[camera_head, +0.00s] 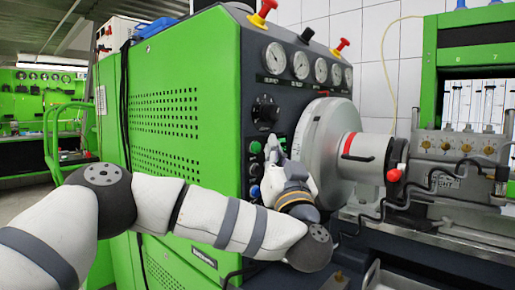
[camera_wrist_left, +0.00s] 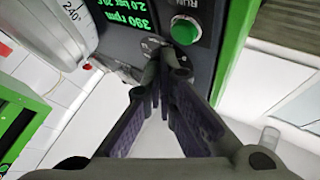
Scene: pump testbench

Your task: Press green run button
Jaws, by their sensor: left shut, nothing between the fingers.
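The green run button (camera_head: 255,147) is on the dark control panel of the green testbench, left of my gripper in the head view. My right gripper is not in view.
A large grey flywheel housing (camera_head: 320,140) stands right beside my left gripper. A black rotary knob (camera_head: 265,107) and several gauges are above. A lit display (camera_wrist_left: 130,15) is left of the button in the wrist view. A blue button (camera_head: 254,191) is lower on the panel.

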